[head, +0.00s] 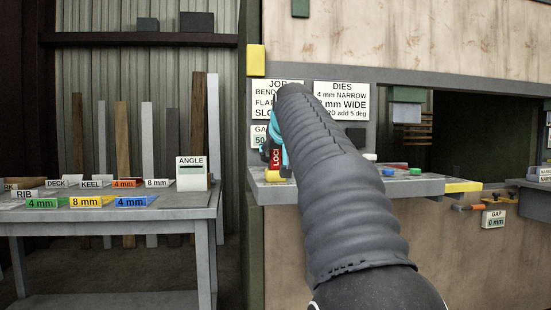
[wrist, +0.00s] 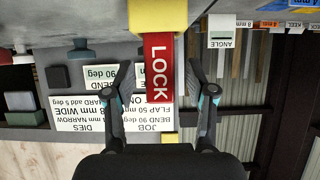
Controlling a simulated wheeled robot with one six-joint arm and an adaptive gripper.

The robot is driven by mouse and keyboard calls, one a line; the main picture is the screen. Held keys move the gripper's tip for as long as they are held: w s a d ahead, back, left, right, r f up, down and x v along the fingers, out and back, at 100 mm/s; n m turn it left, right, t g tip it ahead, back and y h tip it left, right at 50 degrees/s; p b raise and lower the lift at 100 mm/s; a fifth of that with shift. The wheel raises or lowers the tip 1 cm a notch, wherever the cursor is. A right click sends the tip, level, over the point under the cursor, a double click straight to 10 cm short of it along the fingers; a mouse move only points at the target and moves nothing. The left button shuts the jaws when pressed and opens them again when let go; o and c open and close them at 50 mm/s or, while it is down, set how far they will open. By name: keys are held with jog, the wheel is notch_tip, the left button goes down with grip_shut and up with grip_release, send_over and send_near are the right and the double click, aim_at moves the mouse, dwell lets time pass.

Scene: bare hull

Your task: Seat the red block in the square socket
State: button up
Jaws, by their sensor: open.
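The red block (wrist: 158,68), lettered LOCK, stands upright on a yellow base (wrist: 158,16) in the wrist view, which is upside down. In the head view the red block (head: 276,158) shows above the yellow base (head: 279,170) on the grey shelf. No socket opening is visible; I cannot tell whether the block sits in one or only on top. My gripper (wrist: 154,66) is open, with one finger on each side of the block and a gap at both sides. In the head view my arm hides most of my gripper.
Signs (head: 340,101) hang on the wall behind. Small red (head: 396,166), blue and green pieces lie on the shelf to the right. A yellow strip (head: 463,187) marks the shelf edge. A grey table (head: 110,215) with labelled blocks stands at left.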

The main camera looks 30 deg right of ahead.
jog(key=v, duration=0.9)
jog(key=shift+s, duration=0.35)
jog(key=shift+a+r, duration=0.1)
jog(key=shift+a, duration=0.05)
jog(key=s+a+f+n+g+y, duration=0.1)
jog(key=s+a+f+g, duration=0.1)
jog(key=s+a+f, duration=0.3)
jog(key=s+a+f+n+g+y, duration=0.1)
jog(key=s+a+f, duration=0.5)
jog(key=s+f, duration=0.7)
jog(key=s+a+f+n+g+y, duration=0.1)
jog(key=s+a+f+g, duration=0.2)
jog(key=s+f, duration=0.6)
notch_tip(320, 180, down, 17)
jog(key=shift+s+a+r, duration=0.1)
jog(key=shift+s+a, duration=0.2)
jog(key=shift+a, duration=0.85)
